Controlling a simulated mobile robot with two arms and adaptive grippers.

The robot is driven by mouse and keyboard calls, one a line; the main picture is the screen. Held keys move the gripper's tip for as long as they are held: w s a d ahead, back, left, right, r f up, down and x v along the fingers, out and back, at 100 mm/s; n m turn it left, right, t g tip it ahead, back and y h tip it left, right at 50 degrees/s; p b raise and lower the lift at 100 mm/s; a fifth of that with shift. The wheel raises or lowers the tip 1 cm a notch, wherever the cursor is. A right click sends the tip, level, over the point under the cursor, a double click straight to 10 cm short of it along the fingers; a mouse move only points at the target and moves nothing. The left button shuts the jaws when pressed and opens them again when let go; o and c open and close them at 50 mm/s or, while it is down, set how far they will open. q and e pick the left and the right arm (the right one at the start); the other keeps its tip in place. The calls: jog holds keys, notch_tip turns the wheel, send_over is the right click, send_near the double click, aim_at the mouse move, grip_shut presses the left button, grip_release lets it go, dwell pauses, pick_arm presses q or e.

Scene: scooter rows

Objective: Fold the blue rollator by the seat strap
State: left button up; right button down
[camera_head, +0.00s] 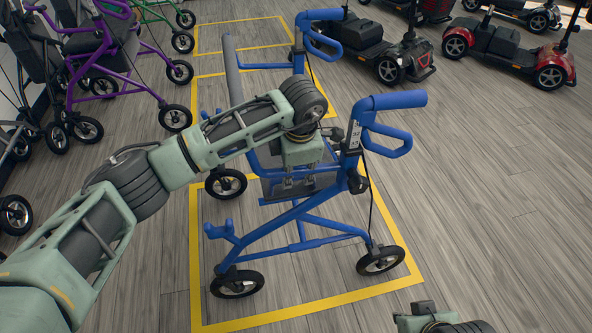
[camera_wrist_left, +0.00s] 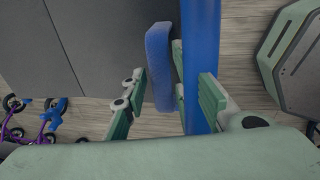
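The blue rollator (camera_head: 300,222) stands upright and unfolded inside a yellow floor rectangle, its dark seat (camera_head: 270,190) partly hidden under my left arm. My left gripper (camera_head: 291,188) points down over the seat. In the left wrist view, the dark seat (camera_wrist_left: 105,40) fills the upper left. A short blue textured strap (camera_wrist_left: 159,65) lies by the seat's edge, next to a blue frame tube (camera_wrist_left: 201,60). The left gripper's green fingers (camera_wrist_left: 167,103) are apart, with the strap in the gap between them; no grip on it shows. Part of my right arm (camera_head: 442,320) shows at the bottom edge; its fingertips are unclear.
A purple rollator (camera_head: 105,60) and a green one (camera_head: 160,12) stand at upper left. The wooden floor (camera_head: 490,190) to the right is clear.

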pick_arm(q)
grip_shut()
